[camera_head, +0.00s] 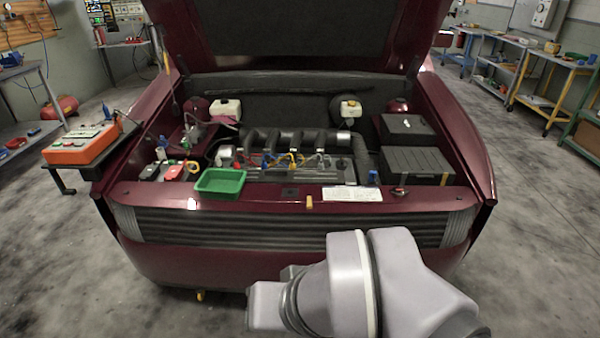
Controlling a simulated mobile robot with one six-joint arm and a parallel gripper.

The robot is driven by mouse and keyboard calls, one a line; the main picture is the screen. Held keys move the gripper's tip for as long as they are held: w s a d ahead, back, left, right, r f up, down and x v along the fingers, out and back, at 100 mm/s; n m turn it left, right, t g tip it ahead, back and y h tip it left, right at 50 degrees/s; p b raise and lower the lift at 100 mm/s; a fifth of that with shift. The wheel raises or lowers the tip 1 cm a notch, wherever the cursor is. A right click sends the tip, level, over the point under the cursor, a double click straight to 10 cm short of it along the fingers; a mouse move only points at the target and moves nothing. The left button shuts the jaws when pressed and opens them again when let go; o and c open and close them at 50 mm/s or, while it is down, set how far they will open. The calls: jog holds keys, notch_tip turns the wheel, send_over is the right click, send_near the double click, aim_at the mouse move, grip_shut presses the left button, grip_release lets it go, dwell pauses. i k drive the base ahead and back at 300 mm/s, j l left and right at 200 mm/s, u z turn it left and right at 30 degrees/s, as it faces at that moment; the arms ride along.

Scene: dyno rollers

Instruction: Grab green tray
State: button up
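The green tray (240,182) is a small, shallow, open box. It sits at the front left of the open engine bay, by the dark red front panel, and looks empty. My arm, grey and white, reaches in from the bottom right, in front of the car's grille. It is to the right of the tray and nearer to me, apart from it. The fingers of my gripper cannot be made out; the arm's own links hide them or they are out of the frame.
The red car (330,262) has its hood raised. A battery with red caps (173,172) is left of the tray, the engine (290,145) behind it. A white label (352,194) and small tools lie on the front panel. An orange device (80,145) stands at left.

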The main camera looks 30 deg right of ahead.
aim_at(212, 182)
jog(key=i+l, duration=0.15)
jog(key=i, duration=0.25)
jog(key=i+l+u, duration=0.1)
jog(key=i, duration=0.3)
jog(key=i+l, duration=0.15)
jog(key=i, duration=0.25)
jog(key=i+l+u, duration=0.15)
jog(key=i, duration=0.25)
